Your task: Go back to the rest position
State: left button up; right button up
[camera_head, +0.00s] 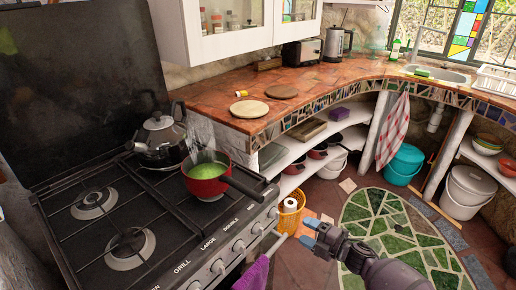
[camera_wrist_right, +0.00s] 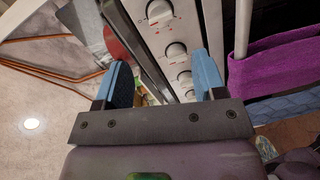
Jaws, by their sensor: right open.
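My right gripper (camera_head: 312,232) is in the lower middle of the head view, in front of the stove's right front corner and above the floor. Its two blue fingers are apart with nothing between them. In the right wrist view the open gripper (camera_wrist_right: 167,85) faces the stove's white front panel with its knobs (camera_wrist_right: 176,50). My left gripper is not in view.
A red pot (camera_head: 207,186) with green contents steams on the stove, its handle pointing toward the front edge. A kettle (camera_head: 160,140) stands behind it. A purple towel (camera_head: 252,274) hangs at the stove front. A yellow basket (camera_head: 291,217) stands beside the stove.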

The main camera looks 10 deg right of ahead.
notch_tip(320, 180, up, 4)
jog(key=w+m+t+h, duration=0.2)
jog(key=w+m+h, duration=0.15)
jog(key=m, duration=0.25)
jog(key=s+f+m+g+h, duration=0.2)
jog(key=s+m, duration=0.6)
jog(key=s, duration=0.8)
jog(key=s+f+m+g+h, duration=0.2)
jog(key=s+m, duration=0.6)
jog(key=s, duration=0.8)
notch_tip(320, 180, down, 2)
jog(key=h, duration=0.3)
jog(key=shift+s+d, duration=0.2)
jog(key=shift+s, duration=0.2)
